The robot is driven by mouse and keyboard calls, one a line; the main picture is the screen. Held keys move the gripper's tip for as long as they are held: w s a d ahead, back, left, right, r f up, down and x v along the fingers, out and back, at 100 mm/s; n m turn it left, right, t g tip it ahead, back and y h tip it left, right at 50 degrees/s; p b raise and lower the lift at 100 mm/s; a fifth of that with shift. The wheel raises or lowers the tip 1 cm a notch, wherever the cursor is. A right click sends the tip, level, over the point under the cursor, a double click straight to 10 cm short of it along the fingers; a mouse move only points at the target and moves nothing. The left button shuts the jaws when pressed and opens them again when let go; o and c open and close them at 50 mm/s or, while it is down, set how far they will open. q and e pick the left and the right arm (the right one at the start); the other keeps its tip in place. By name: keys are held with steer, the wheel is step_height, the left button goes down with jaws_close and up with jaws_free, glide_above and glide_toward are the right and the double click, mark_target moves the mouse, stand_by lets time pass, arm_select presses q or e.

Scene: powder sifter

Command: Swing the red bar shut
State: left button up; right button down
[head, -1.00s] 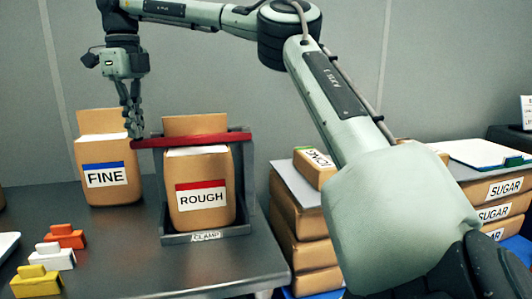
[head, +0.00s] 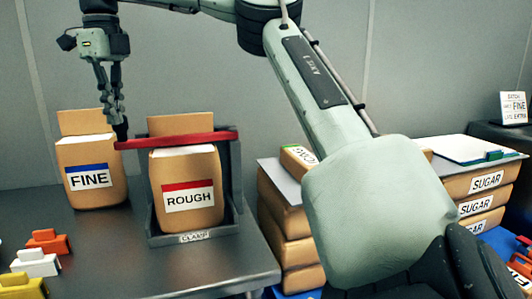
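The red bar (head: 180,141) lies level across the front of the ROUGH bag (head: 187,207), just below its open top. Its right end meets the upright of the dark clamp (head: 228,180); its left end sticks out past the bag. My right gripper (head: 121,133) hangs down at the bar's left end. Its fingers look close together, and the tips are at or just behind the bar; I cannot tell whether they touch it. The ROUGH bag stands upright in the clamp. My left gripper is out of view.
A FINE bag (head: 90,178) stands just left of the clamp. Orange, white and yellow blocks (head: 38,262) lie at the table's front left. Stacked SUGAR bags (head: 487,181) stand at the right, partly behind my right arm. The table (head: 130,255) before the clamp is clear.

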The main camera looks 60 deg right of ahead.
steer(key=shift+s+a+r, duration=0.1)
steer(key=shift+s+r, duration=0.1)
steer(key=shift+r, duration=1.3)
steer(key=shift+s+a+r, duration=0.1)
steer(key=shift+s+r, duration=0.05)
steer(key=shift+r, duration=1.3)
